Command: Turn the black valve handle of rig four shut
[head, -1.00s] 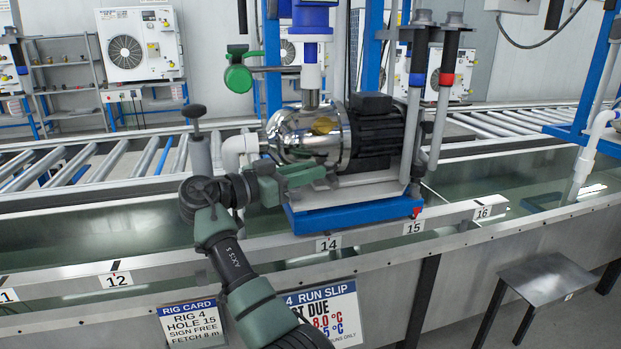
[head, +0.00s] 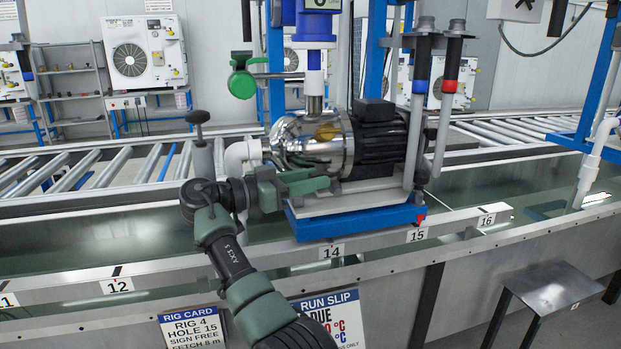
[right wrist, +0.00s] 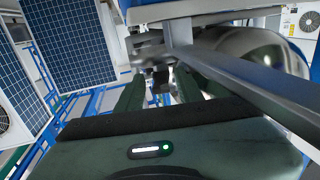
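A black-topped, T-shaped handle (head: 198,117) stands upright on a grey cylinder left of the pump (head: 315,140); I cannot tell whether it is the valve handle. A valve with a round green part (head: 242,85) sits on a pipe above. My right gripper (head: 322,182) is in front of the pump's lower left side, its fingers pointing right. In the right wrist view its fingers (right wrist: 160,92) stand apart, with a small dark part beyond the gap and a grey bar crossing close by. I cannot tell whether they touch anything. My left gripper is out of view.
The pump sits on a blue base (head: 355,220) over a long water trough. Black-topped pipes (head: 453,50) rise right of the pump. A small metal table (head: 550,290) stands at lower right.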

